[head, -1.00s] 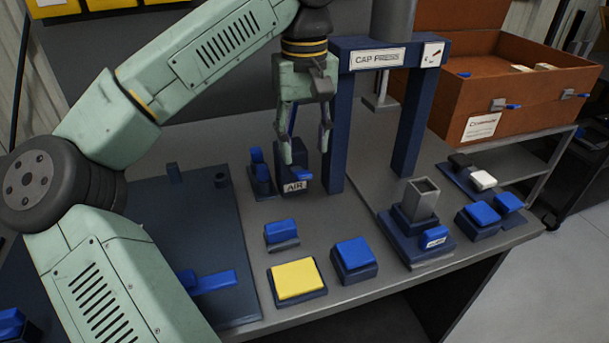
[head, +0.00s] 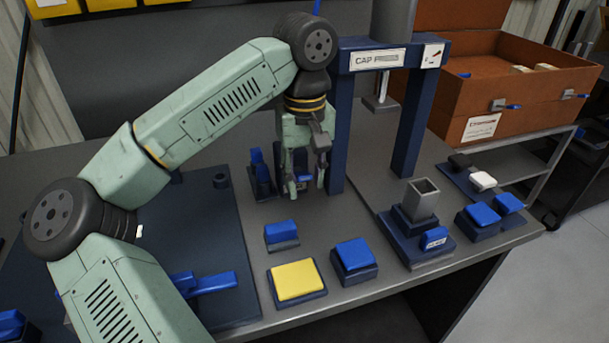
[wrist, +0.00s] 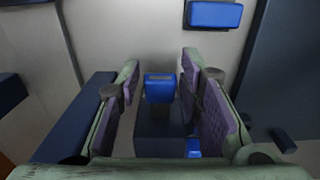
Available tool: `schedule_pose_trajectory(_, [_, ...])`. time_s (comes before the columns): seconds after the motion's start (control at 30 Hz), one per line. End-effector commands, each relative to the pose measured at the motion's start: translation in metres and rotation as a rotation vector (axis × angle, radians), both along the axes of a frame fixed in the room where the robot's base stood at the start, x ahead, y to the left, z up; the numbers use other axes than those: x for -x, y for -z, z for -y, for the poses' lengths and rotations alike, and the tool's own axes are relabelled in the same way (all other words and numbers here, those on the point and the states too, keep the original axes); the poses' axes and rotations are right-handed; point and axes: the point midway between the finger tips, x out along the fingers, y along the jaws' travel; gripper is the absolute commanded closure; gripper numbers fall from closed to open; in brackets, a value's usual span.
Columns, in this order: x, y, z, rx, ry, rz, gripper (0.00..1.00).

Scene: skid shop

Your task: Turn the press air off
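The air valve is a dark block with a blue handle on the bench, beside the left leg of the cap press (head: 378,59). In the head view my gripper (head: 306,187) is lowered over it and hides most of it, including the AIR label. In the wrist view the blue handle (wrist: 159,88) sits between my two finger pads, with a gap visible on each side. My gripper is open and points down. A smaller blue part (wrist: 194,148) shows low by the right finger; I cannot tell what it belongs to.
A dark holder with blue pieces (head: 260,174) stands close left of my gripper. In front are a blue block (head: 282,234), a yellow pad (head: 297,280) and a blue button (head: 354,257). The press leg (head: 337,140) is close on the right.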

Motion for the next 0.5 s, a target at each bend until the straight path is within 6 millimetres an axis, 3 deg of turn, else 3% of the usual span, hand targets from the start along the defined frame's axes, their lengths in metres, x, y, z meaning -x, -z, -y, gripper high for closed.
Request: schedule_pose_trajectory(0.5, [-0.0001,-0.0003,0.0002,0.0,0.001,0.0,1.0])
